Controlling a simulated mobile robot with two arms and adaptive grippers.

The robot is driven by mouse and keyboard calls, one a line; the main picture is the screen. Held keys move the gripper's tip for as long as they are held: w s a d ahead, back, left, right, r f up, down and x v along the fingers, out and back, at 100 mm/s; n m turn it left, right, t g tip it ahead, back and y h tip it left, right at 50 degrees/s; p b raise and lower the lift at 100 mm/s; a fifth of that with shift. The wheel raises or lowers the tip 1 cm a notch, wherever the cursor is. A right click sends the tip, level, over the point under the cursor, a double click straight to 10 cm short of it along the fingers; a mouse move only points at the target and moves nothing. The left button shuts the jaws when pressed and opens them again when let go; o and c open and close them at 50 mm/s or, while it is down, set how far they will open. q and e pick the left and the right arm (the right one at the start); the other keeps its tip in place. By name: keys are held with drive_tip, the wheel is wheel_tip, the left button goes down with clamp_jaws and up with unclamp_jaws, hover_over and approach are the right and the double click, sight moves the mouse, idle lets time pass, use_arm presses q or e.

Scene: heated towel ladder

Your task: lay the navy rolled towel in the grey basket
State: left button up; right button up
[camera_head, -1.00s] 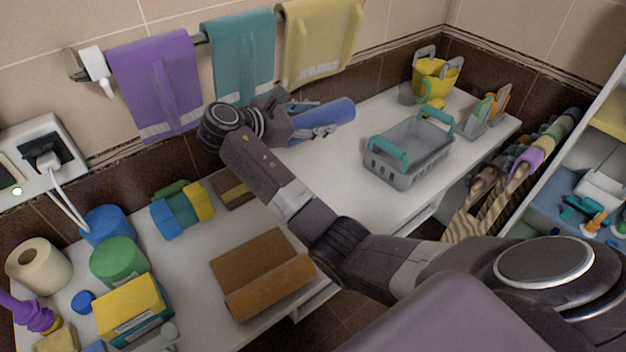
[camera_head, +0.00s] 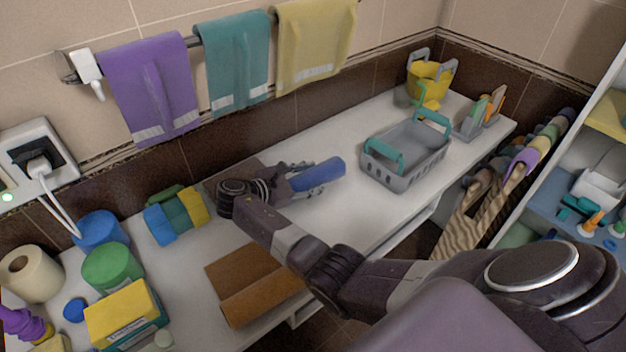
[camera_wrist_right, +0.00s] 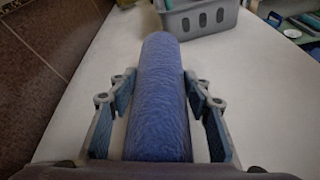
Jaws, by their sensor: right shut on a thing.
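The navy rolled towel (camera_head: 318,174) is held in my right gripper (camera_head: 298,180), low over the white counter to the left of the basket. In the right wrist view the towel (camera_wrist_right: 161,95) lies lengthwise between the two finger pads and points forward. My right gripper (camera_wrist_right: 160,118) is shut on it there. The grey basket (camera_head: 405,172) with teal handles stands on the counter, apart from the towel. A corner of the basket (camera_wrist_right: 203,20) shows at the top of the right wrist view. The basket's visible inside looks empty. My left gripper is not in view.
Purple, teal and yellow towels hang on a wall rail above the counter. A yellow bucket (camera_head: 428,80) stands at the back corner. A brown folded thing (camera_head: 258,285) and rolled cloths (camera_head: 177,214) lie to the left. The counter between towel and basket is clear.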

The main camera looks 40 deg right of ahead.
sight(294, 183)
drive_tip(key=shift+w+f, duration=0.1)
drive_tip(key=shift+f, duration=0.2)
drive_tip(key=shift+f, duration=0.2)
drive_tip(key=o, duration=1.3)
drive_tip(key=shift+o, duration=0.2)
drive_tip(key=shift+f+b, duration=0.25)
drive_tip(key=shift+b, duration=0.35)
drive_tip(key=v, duration=0.8)
drive_tip(key=shift+d+r, duration=0.1)
drive_tip(key=shift+r, duration=0.25)
